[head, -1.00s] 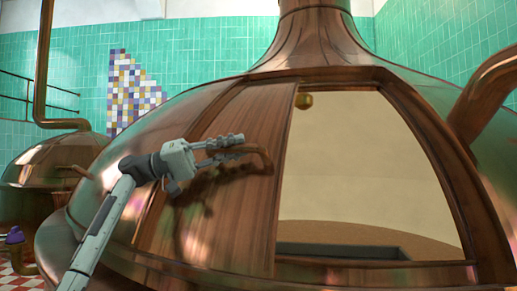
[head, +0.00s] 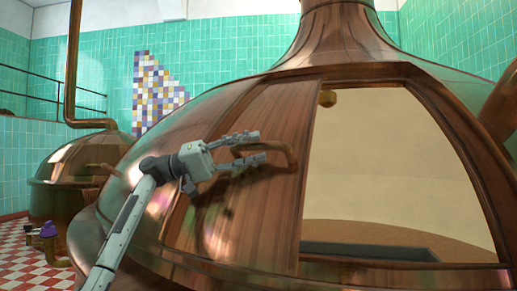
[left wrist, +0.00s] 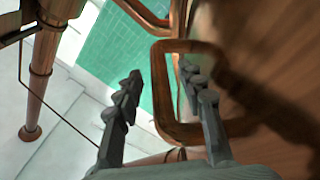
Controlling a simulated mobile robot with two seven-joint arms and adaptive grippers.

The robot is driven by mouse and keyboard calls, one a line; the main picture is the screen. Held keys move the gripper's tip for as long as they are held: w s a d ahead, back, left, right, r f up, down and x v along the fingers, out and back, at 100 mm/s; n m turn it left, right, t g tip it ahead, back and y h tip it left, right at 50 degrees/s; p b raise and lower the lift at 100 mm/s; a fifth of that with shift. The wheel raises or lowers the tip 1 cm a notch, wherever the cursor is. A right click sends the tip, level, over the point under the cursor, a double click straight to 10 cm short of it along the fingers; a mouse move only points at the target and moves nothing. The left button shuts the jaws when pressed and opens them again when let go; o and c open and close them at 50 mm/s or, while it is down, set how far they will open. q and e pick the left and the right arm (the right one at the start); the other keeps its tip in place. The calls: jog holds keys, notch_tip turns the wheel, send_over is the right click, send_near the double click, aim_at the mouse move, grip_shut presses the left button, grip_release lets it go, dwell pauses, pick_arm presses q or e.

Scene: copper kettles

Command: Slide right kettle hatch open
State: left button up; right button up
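The large copper kettle (head: 180,130) fills the right and middle of the head view. Its hatch panel (head: 270,210) is slid to the left, and a wide opening (head: 390,170) shows the pale inside. The panel's curved handle (head: 291,158) also shows as a loop (left wrist: 160,95) in the left wrist view. My left gripper (head: 258,147) is at this handle, its fingers spread. In the left wrist view the gripper (left wrist: 158,75) has one bar of the loop between its open fingers; I cannot tell whether either finger touches it. My right gripper is not in view.
A smaller copper kettle (head: 85,165) with a tall pipe (head: 72,65) stands at the left. A thick copper pipe (head: 500,105) is at the right edge. Checkered floor (head: 30,255) shows at lower left.

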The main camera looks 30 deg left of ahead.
pick_arm(q)
jog(key=v, duration=1)
jog(key=shift+s+f, duration=0.1)
